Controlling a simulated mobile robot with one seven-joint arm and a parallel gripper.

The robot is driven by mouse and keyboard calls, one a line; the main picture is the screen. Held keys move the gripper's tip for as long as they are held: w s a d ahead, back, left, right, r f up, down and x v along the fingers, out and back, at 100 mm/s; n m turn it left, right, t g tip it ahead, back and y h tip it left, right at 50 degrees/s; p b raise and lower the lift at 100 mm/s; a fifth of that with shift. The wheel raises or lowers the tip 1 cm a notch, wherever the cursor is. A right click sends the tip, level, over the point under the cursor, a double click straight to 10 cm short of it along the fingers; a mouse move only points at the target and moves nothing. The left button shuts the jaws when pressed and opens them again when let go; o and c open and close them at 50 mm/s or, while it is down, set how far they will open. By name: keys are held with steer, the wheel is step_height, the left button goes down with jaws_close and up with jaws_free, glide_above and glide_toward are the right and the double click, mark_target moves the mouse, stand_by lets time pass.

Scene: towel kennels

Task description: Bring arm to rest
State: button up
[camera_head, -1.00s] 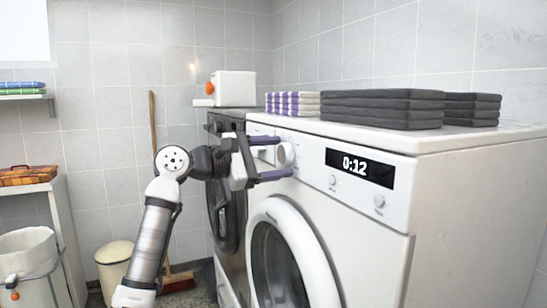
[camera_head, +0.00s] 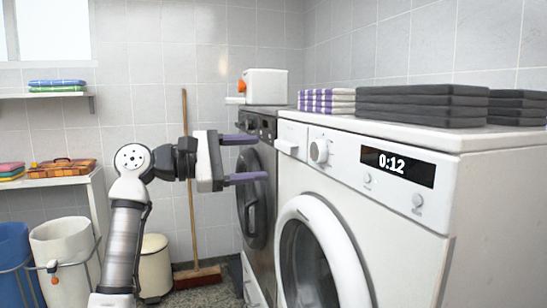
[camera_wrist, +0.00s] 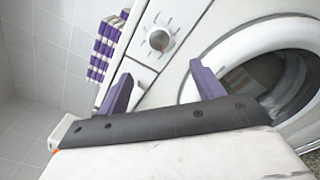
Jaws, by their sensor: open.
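My gripper (camera_head: 241,160) is open and empty, with its two purple fingers apart. In the head view it is in the air left of the white washing machine (camera_head: 362,215), in front of the dark-fronted machine behind it. The white machine's dial (camera_head: 319,150) stands clear to the right of the fingers, and its display (camera_head: 397,166) reads 0:12. In the wrist view the fingers (camera_wrist: 160,92) point toward the machine's front, with the dial (camera_wrist: 159,39) beyond them and apart from them.
Folded dark towels (camera_head: 422,105) and striped towels (camera_head: 326,101) lie on the white machine. A dark-fronted machine (camera_head: 262,190) stands behind. A broom (camera_head: 188,180), a beige bin (camera_head: 155,268), a white bin (camera_head: 63,250) and a blue bin (camera_head: 14,255) are at the left.

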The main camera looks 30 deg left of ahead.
steer(key=shift+s+a, duration=0.45)
